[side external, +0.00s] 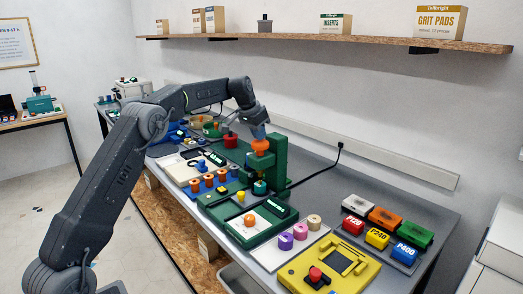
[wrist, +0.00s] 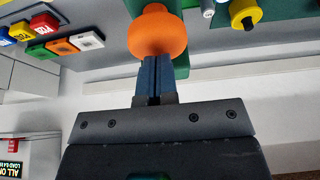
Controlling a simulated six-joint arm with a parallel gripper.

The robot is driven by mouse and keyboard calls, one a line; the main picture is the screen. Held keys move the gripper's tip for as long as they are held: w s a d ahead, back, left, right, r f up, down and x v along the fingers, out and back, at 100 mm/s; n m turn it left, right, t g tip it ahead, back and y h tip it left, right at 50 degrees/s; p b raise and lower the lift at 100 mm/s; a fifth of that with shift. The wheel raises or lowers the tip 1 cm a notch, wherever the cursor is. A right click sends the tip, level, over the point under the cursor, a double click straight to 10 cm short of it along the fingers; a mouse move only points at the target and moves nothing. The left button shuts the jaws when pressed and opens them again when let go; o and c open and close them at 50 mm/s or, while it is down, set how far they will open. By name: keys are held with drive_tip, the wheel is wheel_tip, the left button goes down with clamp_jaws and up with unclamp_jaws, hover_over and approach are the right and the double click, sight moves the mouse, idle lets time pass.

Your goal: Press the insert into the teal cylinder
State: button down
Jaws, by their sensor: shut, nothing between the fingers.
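A green press (side external: 279,163) stands on the bench with a round orange knob (side external: 261,145) on top. The knob also shows large in the wrist view (wrist: 157,34). A small teal cylinder (side external: 260,187) sits under the press head. I cannot make out the insert in it. My gripper (side external: 259,135) points down right above the knob, its blue fingers together and empty. In the wrist view the closed fingertips (wrist: 155,62) are at the knob's edge, touching or nearly touching it.
A green tray (side external: 226,223) with an orange ring is in front of the press. Pink, purple and tan rings (side external: 300,231), a yellow device (side external: 330,266) and labelled coloured blocks (side external: 377,238) lie to the right. Orange pieces on a blue rack (side external: 208,181) stand left. Bare bench lies behind the blocks.

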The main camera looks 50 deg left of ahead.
drive_tip(key=shift+f, duration=1.9)
idle(1.2)
drive_tip(key=shift+r, duration=0.1)
idle(0.5)
drive_tip(key=shift+r, duration=4.05)
